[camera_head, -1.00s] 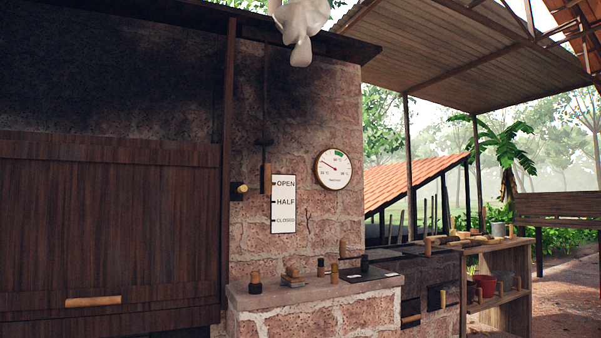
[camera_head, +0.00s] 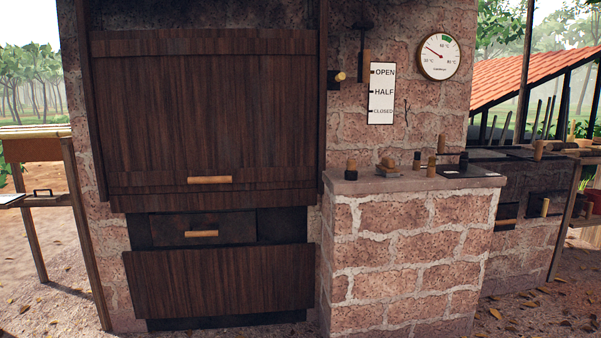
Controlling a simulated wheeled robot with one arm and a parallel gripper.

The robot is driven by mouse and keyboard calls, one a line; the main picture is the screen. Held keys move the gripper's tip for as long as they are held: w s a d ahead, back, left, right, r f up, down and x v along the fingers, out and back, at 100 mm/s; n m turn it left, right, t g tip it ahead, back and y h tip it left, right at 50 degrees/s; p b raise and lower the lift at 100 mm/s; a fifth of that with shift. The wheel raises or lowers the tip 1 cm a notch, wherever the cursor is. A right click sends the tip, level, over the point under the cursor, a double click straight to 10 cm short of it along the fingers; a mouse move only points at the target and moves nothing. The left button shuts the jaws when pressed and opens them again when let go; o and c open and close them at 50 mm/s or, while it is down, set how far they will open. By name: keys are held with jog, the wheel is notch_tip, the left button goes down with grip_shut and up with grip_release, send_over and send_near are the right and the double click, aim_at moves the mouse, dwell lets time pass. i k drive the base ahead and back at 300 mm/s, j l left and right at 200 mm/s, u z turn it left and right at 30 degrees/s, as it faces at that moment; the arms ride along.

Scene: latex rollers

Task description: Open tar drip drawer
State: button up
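A dark metal drawer front (camera_head: 180,229) with a horizontal wooden handle (camera_head: 202,234) sits in a black-framed slot below the large wooden door (camera_head: 205,105). It looks shut, flush in its slot. A dark gap shows to its right. A wooden panel (camera_head: 220,281) slants outward just below it. No label shows on this drawer, so I cannot confirm that it is the tar drip drawer. Two smaller dark fronts with wooden handles are at the right, one on the left (camera_head: 507,218) and one farther right (camera_head: 546,205). My gripper is not in view.
A brick ledge (camera_head: 415,183) with several small handled tools juts out right of the door. A gauge (camera_head: 439,56) and an OPEN/HALF/CLOSED plate (camera_head: 381,93) are on the wall. A wooden table frame (camera_head: 83,230) stands at the left. Bare ground shows at both sides.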

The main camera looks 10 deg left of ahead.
aim_at(208, 227)
jog(key=i+j+u, duration=0.55)
jog(key=i, duration=0.25)
